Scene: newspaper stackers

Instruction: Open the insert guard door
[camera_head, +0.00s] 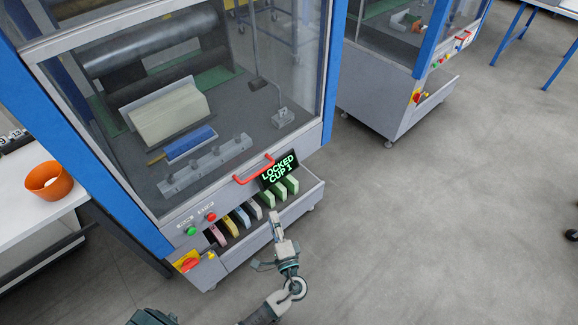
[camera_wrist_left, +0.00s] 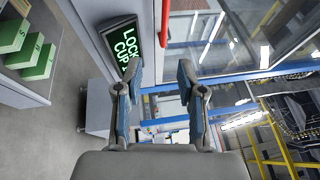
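The guard door (camera_head: 225,120) is a clear panel on the front of the near machine and looks closed. Its red bar handle (camera_head: 254,169) is at the lower edge. A black display (camera_head: 279,172) beside the handle reads "LOCKED CUP 1" in green. My left gripper (camera_head: 264,240) is open and empty, in front of the machine and below the handle in the picture. In the left wrist view its fingers (camera_wrist_left: 160,68) are spread, with the display (camera_wrist_left: 122,42) and the red handle (camera_wrist_left: 165,24) beyond them. My right gripper is not in view.
Below the door is a tray (camera_head: 262,240) with coloured blocks (camera_head: 242,217). Green (camera_head: 191,231) and red (camera_head: 210,217) buttons and a red-yellow switch (camera_head: 187,262) are on its left. An orange bowl (camera_head: 48,181) sits on a white table (camera_head: 30,222).

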